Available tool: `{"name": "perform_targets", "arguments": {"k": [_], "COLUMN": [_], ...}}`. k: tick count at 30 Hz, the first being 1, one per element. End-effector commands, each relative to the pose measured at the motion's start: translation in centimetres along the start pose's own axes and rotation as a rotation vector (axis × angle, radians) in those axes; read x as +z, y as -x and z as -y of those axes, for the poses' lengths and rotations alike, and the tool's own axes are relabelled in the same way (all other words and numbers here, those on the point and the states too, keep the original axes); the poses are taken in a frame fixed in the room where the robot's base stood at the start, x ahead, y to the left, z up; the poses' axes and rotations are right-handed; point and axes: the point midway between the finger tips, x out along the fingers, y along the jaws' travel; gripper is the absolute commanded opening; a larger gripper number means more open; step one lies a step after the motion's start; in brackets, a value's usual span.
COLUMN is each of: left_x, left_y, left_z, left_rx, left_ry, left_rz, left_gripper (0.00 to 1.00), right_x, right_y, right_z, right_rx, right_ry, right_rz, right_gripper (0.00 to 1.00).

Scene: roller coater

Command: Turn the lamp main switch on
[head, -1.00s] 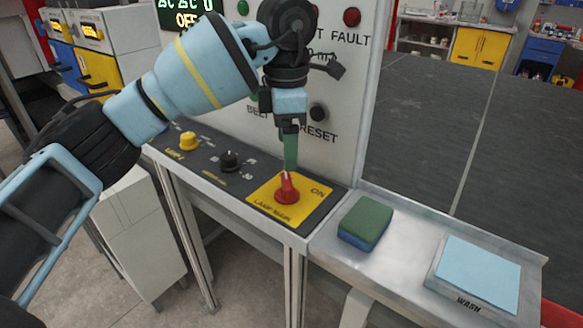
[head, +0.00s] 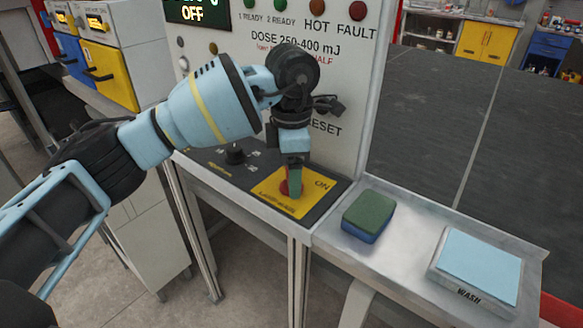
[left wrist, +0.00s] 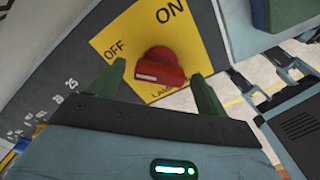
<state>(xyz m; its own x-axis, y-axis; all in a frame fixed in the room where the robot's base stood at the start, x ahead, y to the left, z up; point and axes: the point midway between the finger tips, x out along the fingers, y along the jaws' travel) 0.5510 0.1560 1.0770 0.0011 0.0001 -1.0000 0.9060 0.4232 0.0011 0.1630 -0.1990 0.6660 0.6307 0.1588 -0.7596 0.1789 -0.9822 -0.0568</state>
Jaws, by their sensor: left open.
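The lamp main switch is a red rotary knob (head: 284,188) on a yellow plate (head: 270,203) marked ON, at the right end of the dark sloping panel. In the left wrist view the knob (left wrist: 163,68) has its white-marked end toward the left, on the side of the OFF label. My left gripper (head: 293,190) points down at the knob and partly hides it in the head view. In the left wrist view my left gripper (left wrist: 158,72) is open, with one green finger on each side of the knob and gaps visible. My right gripper is not in view.
A black dial (head: 235,154) sits left of the plate. The upright panel (head: 345,75) with indicator lights rises behind; its display (head: 192,12) reads OFF. A green and blue sponge (head: 368,218) and a pad marked WASH (head: 476,268) lie on the metal shelf to the right.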

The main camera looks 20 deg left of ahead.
Motion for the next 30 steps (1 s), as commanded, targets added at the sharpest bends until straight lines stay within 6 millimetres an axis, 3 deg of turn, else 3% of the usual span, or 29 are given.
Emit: {"name": "perform_targets", "arguments": {"k": [3, 13, 23, 30], "left_x": [-0.01, -0.01, -0.01, -0.01], "left_y": [0.01, 0.05, 0.05, 0.04], "left_z": [-0.01, -0.01, -0.01, -0.03], "left_rx": [0.0, 0.0, -0.001, -0.001], "left_ry": [0.0, 0.0, -0.042, -0.184], "left_rz": [0.0, 0.0, 0.0, 0.0], "left_gripper": [0.76, 0.33, 0.32, 0.32], "right_x": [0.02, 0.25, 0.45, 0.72], "right_y": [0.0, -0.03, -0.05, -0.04], "right_z": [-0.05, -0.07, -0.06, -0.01], "right_rx": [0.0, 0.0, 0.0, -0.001], "right_ry": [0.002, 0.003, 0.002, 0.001], "right_rz": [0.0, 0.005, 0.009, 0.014], "right_gripper": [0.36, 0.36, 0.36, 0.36]}}
